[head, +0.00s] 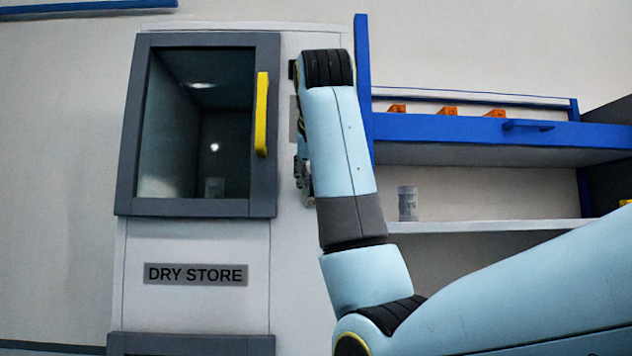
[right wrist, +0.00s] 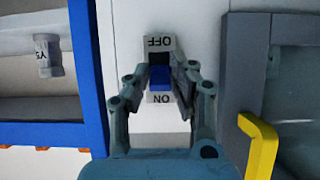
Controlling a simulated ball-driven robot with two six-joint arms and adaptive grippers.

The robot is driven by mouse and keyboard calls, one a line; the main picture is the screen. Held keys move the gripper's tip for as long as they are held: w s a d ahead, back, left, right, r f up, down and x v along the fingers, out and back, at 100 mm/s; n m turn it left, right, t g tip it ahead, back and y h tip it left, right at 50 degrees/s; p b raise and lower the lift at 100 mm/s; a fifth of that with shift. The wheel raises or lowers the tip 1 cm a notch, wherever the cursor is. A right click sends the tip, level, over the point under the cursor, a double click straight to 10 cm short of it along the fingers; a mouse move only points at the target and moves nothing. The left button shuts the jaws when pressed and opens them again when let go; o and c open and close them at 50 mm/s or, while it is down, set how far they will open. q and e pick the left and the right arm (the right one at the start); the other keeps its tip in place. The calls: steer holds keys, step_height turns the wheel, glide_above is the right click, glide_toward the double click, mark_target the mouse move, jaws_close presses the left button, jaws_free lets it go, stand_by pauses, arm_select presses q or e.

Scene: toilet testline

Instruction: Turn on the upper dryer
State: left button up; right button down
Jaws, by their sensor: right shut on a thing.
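The upper dryer (head: 126,130) is a cabinet with a grey-framed glass door, shut, and a yellow handle (head: 262,115). The DRY STORE label is below it. Its switch panel, right of the door, is mostly hidden by my right arm in the head view. In the right wrist view the lettering is upside down: OFF is at the top, ON at the bottom. The blue switch knob (right wrist: 161,79) sits at the ON end, with the dark slot towards OFF. My right gripper (right wrist: 162,72) is shut on the knob. It is mostly hidden in the head view (head: 304,182). My left gripper is out of view.
A blue-framed shelf unit (head: 363,85) stands right of the dryer, close to my right arm. It carries several orange items (head: 447,110) on top and a grey labelled container (head: 407,203) below. The yellow handle (right wrist: 258,148) is beside the gripper in the right wrist view.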

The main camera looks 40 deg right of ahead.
steer(key=shift+r+g, duration=0.25)
steer(key=shift+g, duration=0.15)
stand_by(0.3)
steer(key=c, duration=1.2)
jaws_free()
steer(key=shift+w, duration=0.1)
steer(key=shift+o, duration=0.2)
steer(key=shift+f, duration=0.15)
